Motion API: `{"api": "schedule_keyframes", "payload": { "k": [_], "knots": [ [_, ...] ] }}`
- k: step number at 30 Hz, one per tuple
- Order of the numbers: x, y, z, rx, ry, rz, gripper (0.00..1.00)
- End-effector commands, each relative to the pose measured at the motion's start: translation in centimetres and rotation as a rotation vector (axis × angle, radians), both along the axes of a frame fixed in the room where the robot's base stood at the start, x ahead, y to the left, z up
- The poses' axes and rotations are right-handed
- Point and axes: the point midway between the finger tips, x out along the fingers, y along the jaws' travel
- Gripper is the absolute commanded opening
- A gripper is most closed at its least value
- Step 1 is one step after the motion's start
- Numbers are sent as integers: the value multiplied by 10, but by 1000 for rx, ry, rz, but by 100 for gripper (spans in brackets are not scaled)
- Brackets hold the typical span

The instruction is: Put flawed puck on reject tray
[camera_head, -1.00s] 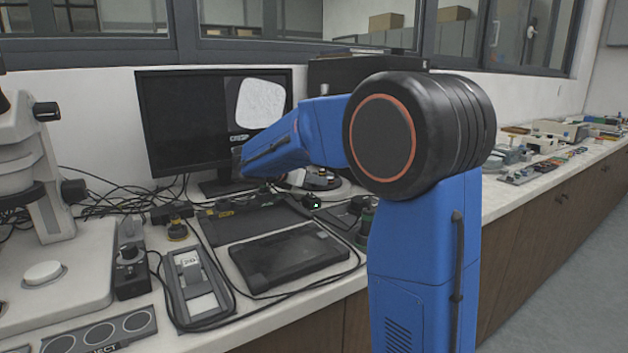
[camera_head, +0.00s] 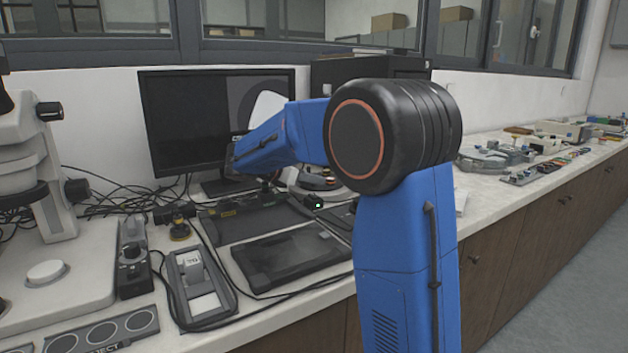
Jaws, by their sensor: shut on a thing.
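The reject tray (camera_head: 122,338) lies at the bottom left, partly cut off by the frame. It is a grey strip with a row of round recesses, and the letters "JECT" show on its front. The recesses in view look empty. A white round disc (camera_head: 46,271) sits on the base of the microscope (camera_head: 75,285); I cannot tell if it is a puck. My blue arm (camera_head: 275,140) reaches back and left in front of the monitor.
The monitor (camera_head: 185,120) stands behind my arm. A dark flat tablet (camera_head: 290,257), a grey fixture with a white block (camera_head: 195,262), a small black control box (camera_head: 132,270) and loose cables crowd the bench. More equipment (camera_head: 500,160) lines the bench to the right.

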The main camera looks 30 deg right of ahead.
Motion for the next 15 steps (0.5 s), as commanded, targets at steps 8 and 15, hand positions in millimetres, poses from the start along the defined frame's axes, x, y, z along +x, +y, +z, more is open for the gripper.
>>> {"api": "schedule_keyframes", "payload": {
  "k": [8,15],
  "knots": [
    [0,0,0,0,0,1,31],
    [0,6,3,0,-1,2,31]
  ]
}}
